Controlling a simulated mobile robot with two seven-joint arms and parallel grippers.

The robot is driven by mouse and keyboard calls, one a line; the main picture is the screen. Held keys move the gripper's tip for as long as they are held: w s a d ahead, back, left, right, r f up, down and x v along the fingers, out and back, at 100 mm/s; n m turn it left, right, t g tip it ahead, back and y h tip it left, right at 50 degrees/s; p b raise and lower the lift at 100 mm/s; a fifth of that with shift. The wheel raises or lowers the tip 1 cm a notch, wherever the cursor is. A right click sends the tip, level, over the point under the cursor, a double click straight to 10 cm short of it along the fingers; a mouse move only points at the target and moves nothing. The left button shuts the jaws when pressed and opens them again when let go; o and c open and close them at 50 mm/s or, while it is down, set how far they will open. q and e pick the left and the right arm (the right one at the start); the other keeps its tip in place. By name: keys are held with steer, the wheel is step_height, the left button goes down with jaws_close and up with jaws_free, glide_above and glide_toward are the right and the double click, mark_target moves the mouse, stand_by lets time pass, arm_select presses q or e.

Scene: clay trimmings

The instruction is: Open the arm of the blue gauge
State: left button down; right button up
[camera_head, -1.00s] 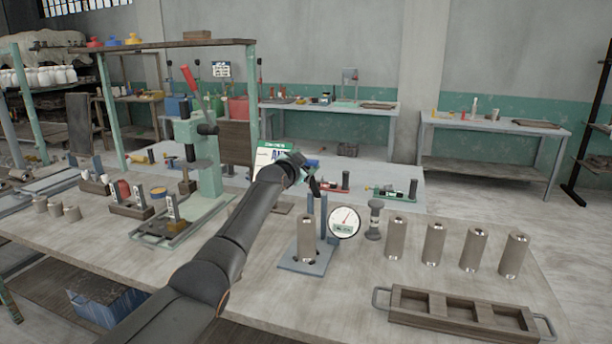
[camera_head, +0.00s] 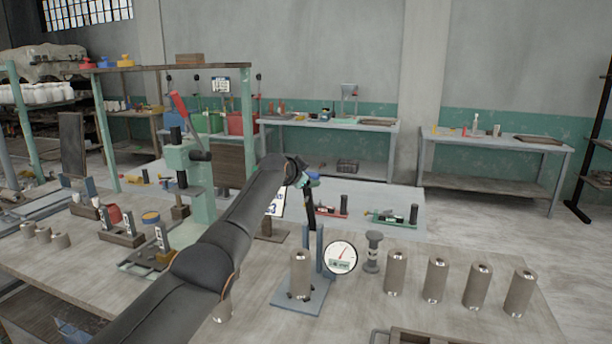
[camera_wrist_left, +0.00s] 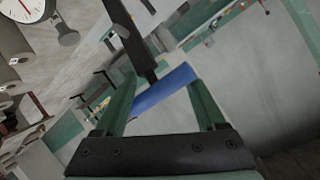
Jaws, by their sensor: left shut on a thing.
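The blue gauge stands on the near table, with a blue-grey base (camera_head: 283,297), an upright post and a round white dial (camera_head: 340,257) at its right. A grey-brown cylinder (camera_head: 301,275) stands upright on the base. The gauge's black arm (camera_head: 310,213) points steeply up above the post, with a blue handle (camera_head: 313,180) at its top. My left gripper (camera_head: 304,176) is at that handle. In the left wrist view, my left gripper's green fingers (camera_wrist_left: 160,90) are shut on the blue handle (camera_wrist_left: 165,91), which joins the black arm (camera_wrist_left: 130,40). My right gripper is not in view.
Several grey-brown cylinders (camera_head: 436,278) stand right of the gauge, beside a small grey stand (camera_head: 373,252). A wooden tray (camera_head: 425,336) is at the front edge. A green press (camera_head: 200,180) stands at the left. Red (camera_head: 330,212) and green (camera_head: 393,218) devices sit on the table behind.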

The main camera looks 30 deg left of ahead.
arm_select(q)
steer(key=shift+d+f, duration=0.15)
steer(key=shift+f, duration=0.05)
steer(key=shift+c, duration=0.7)
jaws_free()
steer(key=shift+r, duration=0.1)
steer(key=shift+s+r+b, duration=0.1)
steer(key=shift+s+b, duration=0.25)
steer(key=b+v, duration=0.3)
steer(key=v, duration=0.8)
steer(key=shift+s+b, duration=0.3)
steer(key=shift+s, duration=0.05)
steer(key=shift+r, duration=0.15)
